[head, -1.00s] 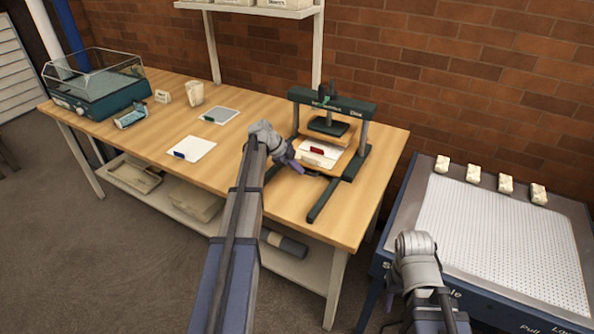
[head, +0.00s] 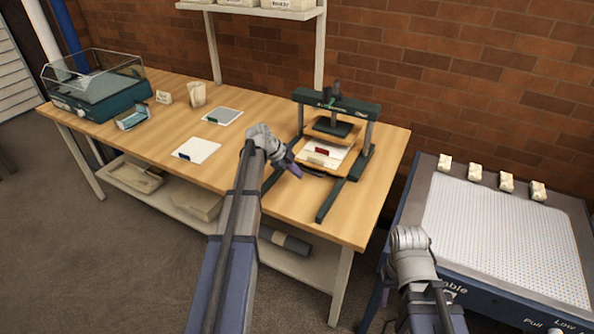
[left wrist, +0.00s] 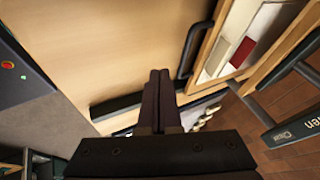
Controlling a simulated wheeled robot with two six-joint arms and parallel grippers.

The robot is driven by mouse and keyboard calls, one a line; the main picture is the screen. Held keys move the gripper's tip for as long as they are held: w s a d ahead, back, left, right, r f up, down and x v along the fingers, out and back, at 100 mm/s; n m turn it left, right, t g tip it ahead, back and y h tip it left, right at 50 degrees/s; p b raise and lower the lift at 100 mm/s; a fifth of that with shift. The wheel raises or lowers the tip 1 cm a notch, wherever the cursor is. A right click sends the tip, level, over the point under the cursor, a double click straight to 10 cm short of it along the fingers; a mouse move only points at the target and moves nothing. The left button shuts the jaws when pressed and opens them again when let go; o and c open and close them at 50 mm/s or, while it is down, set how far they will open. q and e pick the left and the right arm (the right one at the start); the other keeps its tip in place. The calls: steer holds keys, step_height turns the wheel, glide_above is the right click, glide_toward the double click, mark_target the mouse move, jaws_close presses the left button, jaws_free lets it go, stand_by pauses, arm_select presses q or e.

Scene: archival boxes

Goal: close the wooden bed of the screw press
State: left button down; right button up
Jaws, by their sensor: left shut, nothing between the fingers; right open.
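The screw press (head: 337,103) stands at the right end of the table, with a dark green frame and a dark platen (head: 330,127). Its wooden bed (head: 341,166) sticks out toward the front from under the platen. White sheets and a red piece (head: 322,152) lie on it. A dark handle (head: 318,174) runs along the bed's front edge; it also shows in the left wrist view (left wrist: 192,52). My left gripper (head: 296,171) is shut and empty, just in front and left of the handle, apart from it in the left wrist view (left wrist: 159,80).
The press's long feet (head: 330,200) reach toward the table's front edge. White sheets (head: 196,150) and a teal machine with a clear cover (head: 95,92) are further left on the table (head: 280,205). A perforated-top table (head: 500,235) stands at right.

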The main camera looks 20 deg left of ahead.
arm_select(q)
steer(key=shift+s+r+p, duration=0.15)
steer(key=shift+r+p, duration=0.2)
steer(key=shift+r, duration=0.3)
steer(key=p+v, duration=0.5)
steer(key=v, duration=0.2)
steer(key=shift+s+a+p, duration=0.15)
steer(key=shift+p, duration=0.25)
steer(key=s+d+f+n+g+y, duration=0.1)
steer(key=s+d+n+g, duration=0.15)
steer(key=s+d, duration=0.45)
steer(key=s+d+f+n+g+y, duration=0.1)
steer(key=s+d+f+n, duration=0.15)
steer(key=d, duration=0.95)
steer(key=s+d+n+y, duration=0.2)
steer(key=s+d+n, duration=0.2)
steer(key=s, duration=0.5)
steer(key=s+d+n+g+y, duration=0.1)
steer(key=s+d+n+y, duration=0.1)
steer(key=s+d+n, duration=0.3)
steer(key=s+d, duration=0.2)
steer(key=s, duration=0.2)
